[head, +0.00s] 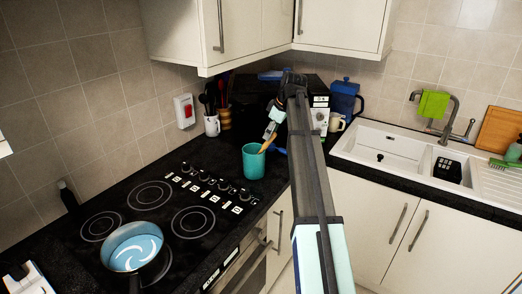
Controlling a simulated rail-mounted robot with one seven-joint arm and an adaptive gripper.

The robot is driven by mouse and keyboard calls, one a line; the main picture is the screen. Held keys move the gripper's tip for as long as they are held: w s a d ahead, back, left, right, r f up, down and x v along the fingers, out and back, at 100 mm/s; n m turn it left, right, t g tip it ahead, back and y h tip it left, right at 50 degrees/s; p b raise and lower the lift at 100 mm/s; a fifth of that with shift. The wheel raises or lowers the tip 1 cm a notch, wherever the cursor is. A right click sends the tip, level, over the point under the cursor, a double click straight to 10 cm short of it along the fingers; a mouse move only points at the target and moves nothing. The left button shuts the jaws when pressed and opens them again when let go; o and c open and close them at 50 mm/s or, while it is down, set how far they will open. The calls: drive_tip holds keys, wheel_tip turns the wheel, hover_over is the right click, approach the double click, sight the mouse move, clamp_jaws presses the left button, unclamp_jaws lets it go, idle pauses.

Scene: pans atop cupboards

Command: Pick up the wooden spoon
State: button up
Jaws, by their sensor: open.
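The wooden spoon (267,143) stands tilted in a teal cup (253,163) on the dark counter, right of the hob. Its upper end leans to the right, and the rest is hidden inside the cup. My gripper (270,131) is just above the cup, beside the spoon's upper end. The gripper is open. It is small in the head view, so I cannot tell whether the spoon's end lies between the fingers or whether they touch it.
A blue pan (132,248) sits on the black hob (190,222). A white utensil mug (212,126) and a wooden holder (225,119) stand behind the cup. A blue pot (344,98) and the sink (385,150) are to the right. Wall cupboards (245,30) hang above.

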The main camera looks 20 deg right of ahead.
drive_tip(key=p, duration=0.3)
approach(260, 153)
drive_tip(key=shift+w+d+f, duration=0.1)
drive_tip(key=shift+w+f, duration=0.15)
drive_tip(key=shift+f, duration=0.35)
drive_tip(key=shift+w+d+f, duration=0.1)
drive_tip(key=shift+w+f, duration=0.15)
drive_tip(key=shift+f, duration=0.4)
clamp_jaws()
